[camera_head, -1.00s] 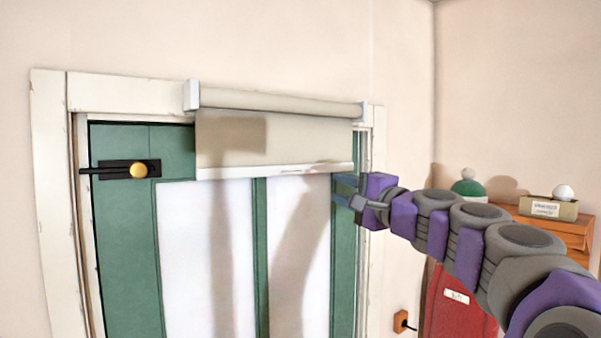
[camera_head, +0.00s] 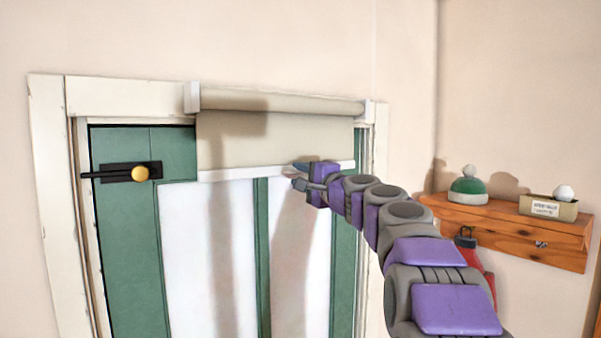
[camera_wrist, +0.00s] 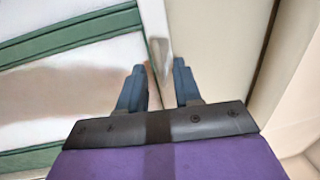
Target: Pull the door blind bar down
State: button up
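The door blind (camera_head: 240,143) hangs from a roller at the top of the green door (camera_head: 125,240), covering only its upper part. Its pale bottom bar (camera_head: 235,173) runs across the door. My gripper (camera_head: 298,175) is at the right half of the bar, its fingers pointing left along the door. Whether the fingers touch the bar cannot be told.
A black latch with a gold knob (camera_head: 140,173) is at the door's upper left. A wooden shelf (camera_head: 480,222) on the right wall holds a green and grey knit hat (camera_head: 467,188) and a tissue box (camera_head: 548,208). Something red (camera_head: 480,268) hangs below the shelf.

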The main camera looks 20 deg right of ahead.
jog(key=shift+w, duration=0.1)
grip_shut()
dwell(0.3)
dwell(1.2)
